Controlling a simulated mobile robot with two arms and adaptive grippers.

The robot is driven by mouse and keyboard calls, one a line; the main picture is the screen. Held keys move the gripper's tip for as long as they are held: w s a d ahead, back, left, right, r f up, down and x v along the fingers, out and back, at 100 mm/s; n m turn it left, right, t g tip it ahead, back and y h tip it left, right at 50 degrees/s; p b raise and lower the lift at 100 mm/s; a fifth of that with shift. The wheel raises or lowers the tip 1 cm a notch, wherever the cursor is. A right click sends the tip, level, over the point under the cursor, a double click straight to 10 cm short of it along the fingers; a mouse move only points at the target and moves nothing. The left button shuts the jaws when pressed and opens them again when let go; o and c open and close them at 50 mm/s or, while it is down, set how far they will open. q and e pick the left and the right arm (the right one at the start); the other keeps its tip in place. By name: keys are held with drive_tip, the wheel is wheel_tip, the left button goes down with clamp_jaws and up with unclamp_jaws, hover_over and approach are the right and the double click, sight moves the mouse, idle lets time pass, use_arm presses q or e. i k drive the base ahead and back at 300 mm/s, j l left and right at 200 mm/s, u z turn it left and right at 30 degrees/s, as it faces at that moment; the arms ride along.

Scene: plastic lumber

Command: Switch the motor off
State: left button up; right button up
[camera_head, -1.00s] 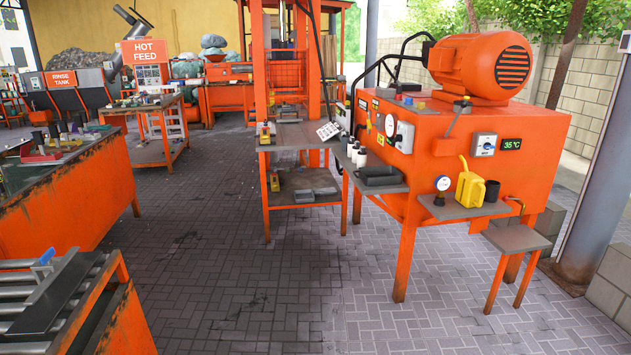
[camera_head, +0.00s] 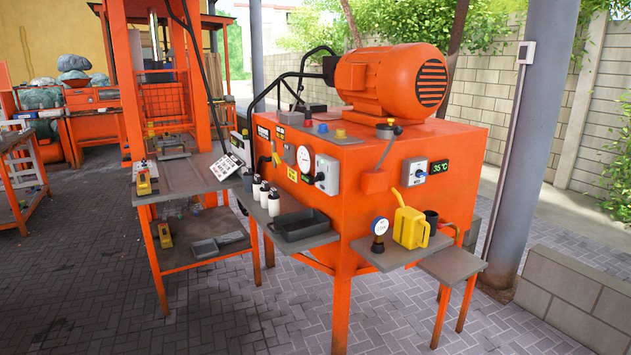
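The orange motor (camera_head: 392,79) sits on top of a large orange box-shaped machine (camera_head: 350,185) on legs. A grey switch box with a dark rotary knob (camera_head: 415,172) is on the machine's front face, left of a green display (camera_head: 439,167) reading 35 °C. Another grey box with a dark knob (camera_head: 325,174) is on the left side face, beside a round white gauge (camera_head: 304,159). I cannot tell which switch belongs to the motor, and the knob positions are too small to read. Neither of my grippers is in view.
A shelf on the machine holds a yellow can (camera_head: 410,226), a dark mug (camera_head: 431,219) and a gauge (camera_head: 379,230). A black tray (camera_head: 299,225) and white bottles (camera_head: 265,195) stand further left. A low side table (camera_head: 452,265) and grey post (camera_head: 531,130) are right. Paved floor (camera_head: 90,285) is free at left.

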sight(318, 176)
drive_tip(key=i+j+z, duration=0.2)
drive_tip(key=i, duration=0.3)
drive_tip(key=i+j+z, duration=0.15)
drive_tip(key=i, duration=0.3)
